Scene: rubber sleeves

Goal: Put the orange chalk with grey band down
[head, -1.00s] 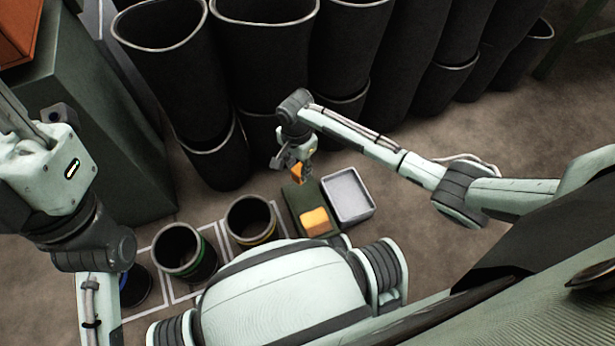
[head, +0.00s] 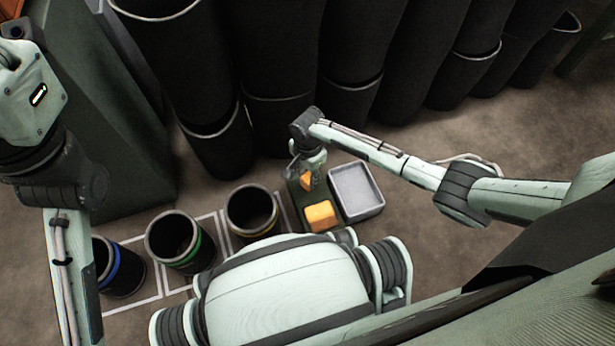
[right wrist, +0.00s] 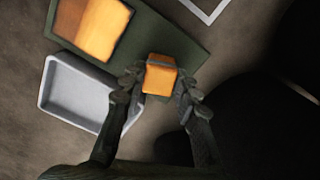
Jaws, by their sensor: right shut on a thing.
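The orange chalk with grey band (right wrist: 160,78) is between the fingers of my right gripper (right wrist: 158,88) in the right wrist view, with the grey band along its upper edge. In the head view the chalk (head: 306,181) shows just below the right gripper (head: 308,176), over the far end of a dark green mat (head: 291,197). I cannot tell whether the chalk touches the mat. My right gripper is shut on it. My left arm comes in at the left of the head view, but its gripper fingers are not visible.
A larger orange block (head: 320,216) sits on the mat's near end. A grey tray (head: 376,207) stands right of the mat. Black sleeves with yellow (head: 252,211), green (head: 179,243) and blue (head: 119,268) bands stand to the left. Tall black sleeves (head: 270,70) line the back.

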